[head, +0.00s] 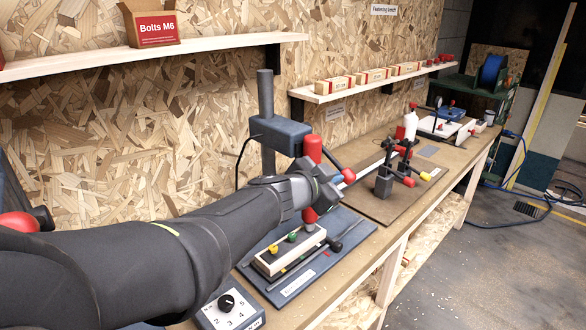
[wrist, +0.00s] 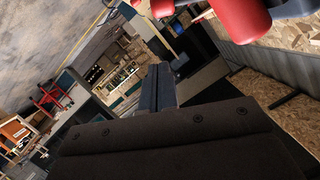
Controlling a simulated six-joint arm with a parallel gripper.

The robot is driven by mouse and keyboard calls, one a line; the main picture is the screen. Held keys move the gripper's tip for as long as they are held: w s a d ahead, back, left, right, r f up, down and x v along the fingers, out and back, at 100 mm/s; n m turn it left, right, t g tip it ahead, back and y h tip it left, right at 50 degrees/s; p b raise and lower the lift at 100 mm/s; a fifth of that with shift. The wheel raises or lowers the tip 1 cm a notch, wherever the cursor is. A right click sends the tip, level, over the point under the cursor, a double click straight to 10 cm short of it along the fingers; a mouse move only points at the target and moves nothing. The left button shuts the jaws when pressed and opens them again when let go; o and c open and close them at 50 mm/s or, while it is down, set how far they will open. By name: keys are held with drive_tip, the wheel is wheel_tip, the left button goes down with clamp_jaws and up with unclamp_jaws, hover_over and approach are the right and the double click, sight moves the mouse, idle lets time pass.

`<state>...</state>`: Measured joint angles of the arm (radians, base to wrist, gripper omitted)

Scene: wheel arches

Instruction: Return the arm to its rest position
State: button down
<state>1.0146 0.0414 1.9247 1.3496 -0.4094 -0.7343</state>
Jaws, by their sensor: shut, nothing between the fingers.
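My gripper (wrist: 159,72) shows in the wrist view with its dark fingers together and nothing between them. In the head view my dark arm stretches from the lower left over the bench, and my gripper (head: 322,183) is at its far end, in front of a grey press-like device (head: 280,136) with a red cylinder. The fingertips are hard to make out there. Below the arm's end, a wooden block (head: 289,250) with yellow and green knobs sits on a dark blue mat (head: 338,248). In the wrist view a red rounded part (wrist: 232,18) is close at the top right.
A white dial box (head: 229,310) stands at the bench's near end. Clamps (head: 385,182) with red and yellow tips stand farther right on the bench (head: 402,240). A shelf (head: 200,50) carries a Bolts M6 box (head: 152,24). Open floor lies right of the bench.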

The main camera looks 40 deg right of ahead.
drive_tip(key=shift+v, duration=0.8)
drive_tip(key=shift+d, duration=0.15)
approach(353, 176)
drive_tip(key=d+r, duration=0.1)
drive_tip(key=d, duration=0.3)
drive_tip(key=shift+w+d+f, duration=0.25)
drive_tip(key=shift+d+f, duration=0.25)
drive_tip(key=shift+f, duration=0.2)
drive_tip(key=shift+w+d+f, duration=0.2)
drive_tip(key=shift+d+f, duration=0.3)
drive_tip(key=shift+f, duration=0.15)
